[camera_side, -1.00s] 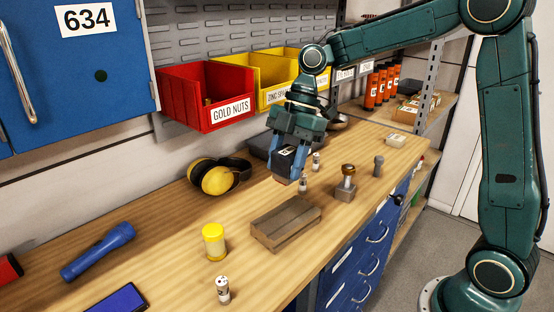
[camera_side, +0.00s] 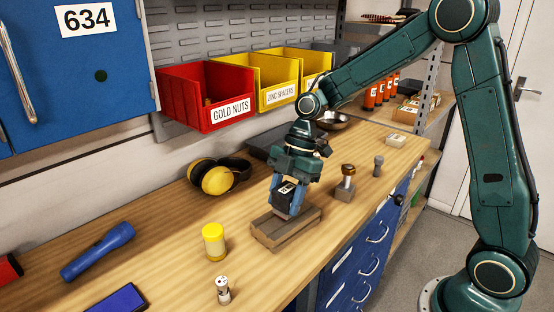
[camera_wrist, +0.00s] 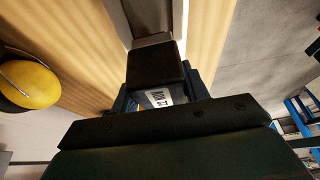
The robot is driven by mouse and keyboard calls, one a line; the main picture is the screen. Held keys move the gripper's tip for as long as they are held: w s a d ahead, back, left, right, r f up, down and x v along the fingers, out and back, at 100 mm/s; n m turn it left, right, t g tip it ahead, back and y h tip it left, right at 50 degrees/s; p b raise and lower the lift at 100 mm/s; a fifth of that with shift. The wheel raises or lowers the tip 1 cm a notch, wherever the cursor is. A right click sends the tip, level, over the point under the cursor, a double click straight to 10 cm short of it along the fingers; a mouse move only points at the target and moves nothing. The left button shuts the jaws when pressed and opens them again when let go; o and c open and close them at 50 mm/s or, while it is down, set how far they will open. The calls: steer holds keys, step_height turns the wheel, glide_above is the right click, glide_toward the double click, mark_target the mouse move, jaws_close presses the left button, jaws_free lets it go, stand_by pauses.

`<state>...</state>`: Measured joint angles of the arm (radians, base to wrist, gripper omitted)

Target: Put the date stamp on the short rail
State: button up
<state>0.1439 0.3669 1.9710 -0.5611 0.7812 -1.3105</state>
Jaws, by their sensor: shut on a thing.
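The date stamp (camera_side: 284,193) is a small black block with a white printed label; in the wrist view it (camera_wrist: 156,73) fills the middle, label towards me. My gripper (camera_side: 287,201) is shut on it, with a blue finger on each side, pointing down. The short rail (camera_side: 268,235) is a grey-brown grooved block lying on the bench, directly below the stamp. In the wrist view the rail (camera_wrist: 152,25) shows beyond the stamp. The stamp's lower end is at or just above the rail's top; I cannot tell if they touch.
A wooden-handled stamp (camera_side: 346,183) stands to the right. Yellow earmuffs (camera_side: 219,177) lie behind, left. The bench in front-left holds a blue torch (camera_side: 98,251).

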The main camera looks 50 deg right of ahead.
steer(key=shift+f, duration=0.4)
steer(key=shift+f, duration=0.1)
steer(key=o, duration=1)
steer(key=v, duration=1.2)
steer(key=shift+d, duration=0.1)
